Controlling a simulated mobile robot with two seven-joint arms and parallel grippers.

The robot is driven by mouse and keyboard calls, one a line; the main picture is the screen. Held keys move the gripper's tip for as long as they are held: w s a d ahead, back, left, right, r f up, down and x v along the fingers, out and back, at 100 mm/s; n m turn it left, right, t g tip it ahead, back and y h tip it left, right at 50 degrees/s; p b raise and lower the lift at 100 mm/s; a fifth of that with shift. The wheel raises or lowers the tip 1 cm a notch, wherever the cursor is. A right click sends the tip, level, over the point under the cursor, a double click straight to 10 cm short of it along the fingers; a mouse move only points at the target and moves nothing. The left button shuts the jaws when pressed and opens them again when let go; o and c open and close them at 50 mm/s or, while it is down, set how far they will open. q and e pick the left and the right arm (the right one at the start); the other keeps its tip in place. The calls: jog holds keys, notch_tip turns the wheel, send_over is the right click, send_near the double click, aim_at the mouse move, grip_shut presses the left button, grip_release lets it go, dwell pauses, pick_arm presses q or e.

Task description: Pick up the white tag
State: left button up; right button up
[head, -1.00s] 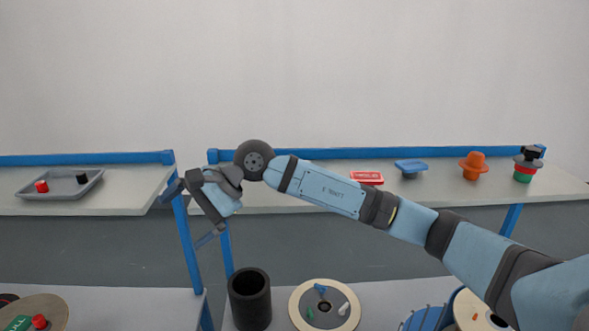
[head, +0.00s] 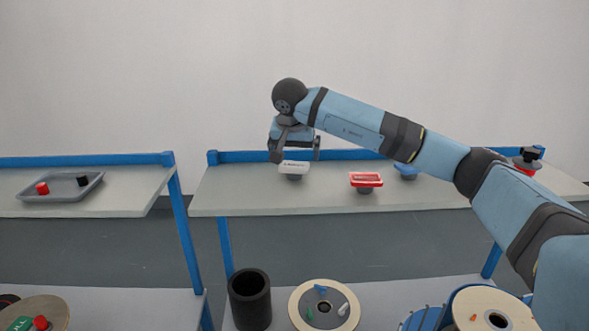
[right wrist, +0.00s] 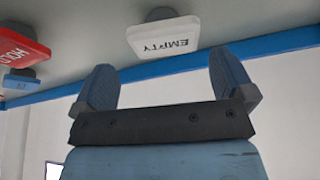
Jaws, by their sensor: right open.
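The white tag (head: 294,168) stands on a dark round base on the far table, towards its left end. In the right wrist view the tag (right wrist: 163,39) shows the word EMPTY. My right gripper (head: 297,157) points down at the tag in the head view. Its jaws are open and empty. In the right wrist view the tag lies beyond the two fingertips (right wrist: 163,75), with a visible gap, roughly centred between them. My left gripper is not in view.
A red tag (head: 366,180) on a dark base stands to the right, with a blue piece (head: 406,171) behind it. A grey tray (head: 60,186) is on the left table. A blue rail (head: 240,156) runs along the back edge.

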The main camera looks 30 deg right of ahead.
aim_at(294, 165)
jog(key=shift+a+p+x, duration=0.2)
jog(key=shift+p+x, duration=0.45)
jog(key=shift+x, duration=2.35)
jog(key=shift+w, duration=0.15)
jog(key=c, duration=0.8)
